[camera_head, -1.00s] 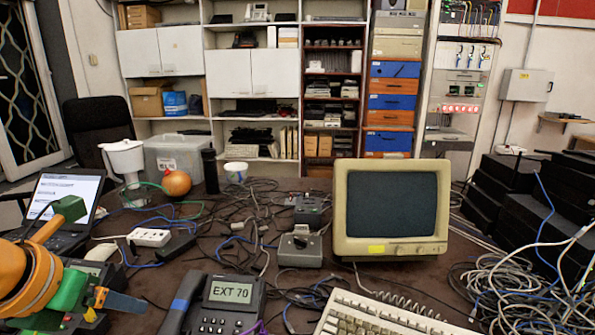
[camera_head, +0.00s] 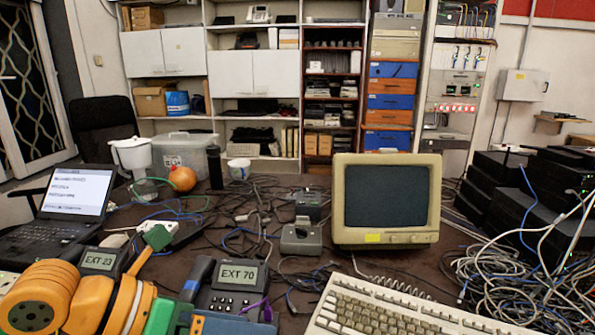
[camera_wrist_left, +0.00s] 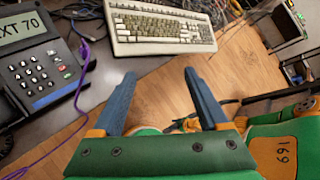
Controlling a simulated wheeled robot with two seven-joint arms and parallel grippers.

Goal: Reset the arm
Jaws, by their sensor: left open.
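My left arm, in orange, green and blue, comes in at the lower left of the head view. My left gripper (camera_head: 232,325) shows there only in part, as a blue piece at the bottom edge, below the EXT 70 phone (camera_head: 237,275). In the left wrist view, the left gripper (camera_wrist_left: 159,73) has its two blue fingers spread apart with nothing between them. Its fingers point toward the beige keyboard (camera_wrist_left: 160,25) and the desk's front edge, with wooden floor showing below. My right gripper is not seen.
A laptop (camera_head: 70,205) and an EXT 23 phone (camera_head: 100,261) are at left. A beige monitor (camera_head: 386,205) stands right of centre, behind the keyboard (camera_head: 390,315). Tangled cables (camera_head: 520,275) lie at right. A purple cord (camera_wrist_left: 75,105) hangs from the EXT 70 phone.

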